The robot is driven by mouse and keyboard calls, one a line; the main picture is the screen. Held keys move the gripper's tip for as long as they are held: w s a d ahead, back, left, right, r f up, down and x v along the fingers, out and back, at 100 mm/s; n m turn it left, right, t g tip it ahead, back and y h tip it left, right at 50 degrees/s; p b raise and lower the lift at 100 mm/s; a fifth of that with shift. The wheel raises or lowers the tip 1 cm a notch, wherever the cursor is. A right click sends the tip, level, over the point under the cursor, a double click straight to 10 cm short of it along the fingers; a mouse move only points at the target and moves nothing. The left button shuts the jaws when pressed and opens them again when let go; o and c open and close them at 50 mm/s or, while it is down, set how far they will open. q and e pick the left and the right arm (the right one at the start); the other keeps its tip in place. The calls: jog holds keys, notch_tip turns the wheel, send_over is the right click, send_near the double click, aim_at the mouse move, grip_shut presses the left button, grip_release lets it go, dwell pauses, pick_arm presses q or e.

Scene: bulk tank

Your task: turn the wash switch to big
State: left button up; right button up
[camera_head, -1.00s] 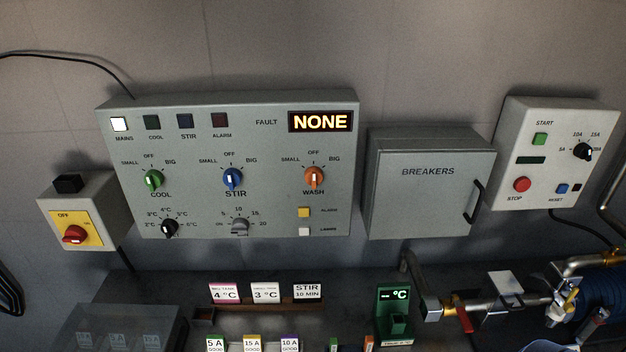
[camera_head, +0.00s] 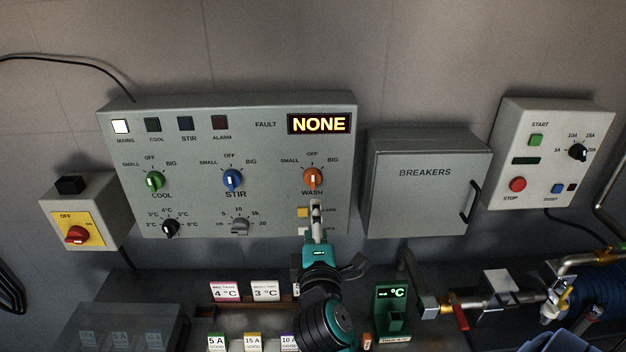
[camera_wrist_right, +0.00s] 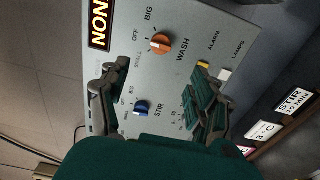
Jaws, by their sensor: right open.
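The orange wash switch (camera_head: 313,178) is on the grey control panel (camera_head: 270,215), under its SMALL, OFF and BIG labels. Its pointer appears to be at OFF. It also shows in the right wrist view (camera_wrist_right: 160,43), between and beyond the fingers. My right gripper (camera_head: 316,207) is in front of the panel, just below the switch in the head view. In the right wrist view the gripper (camera_wrist_right: 158,76) is open with nothing between its fingers, and it looks apart from the switch. My left gripper is not in view.
The blue stir switch (camera_head: 233,180) is left of the wash switch. A yellow alarm button (camera_head: 303,212) lies below it, close to my right gripper and partly covered by it. The breaker box (camera_head: 425,190) stands to the right. Label cards (camera_head: 265,291) stand on the shelf below.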

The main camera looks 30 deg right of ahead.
aim_at(313, 183)
jog(key=p+x, duration=0.3)
jog(key=x, duration=1.1)
jog(key=shift+w+p, duration=0.35)
jog(key=shift+f, duration=0.1)
jog(key=c, duration=1.2)
jog(key=shift+o, duration=0.2)
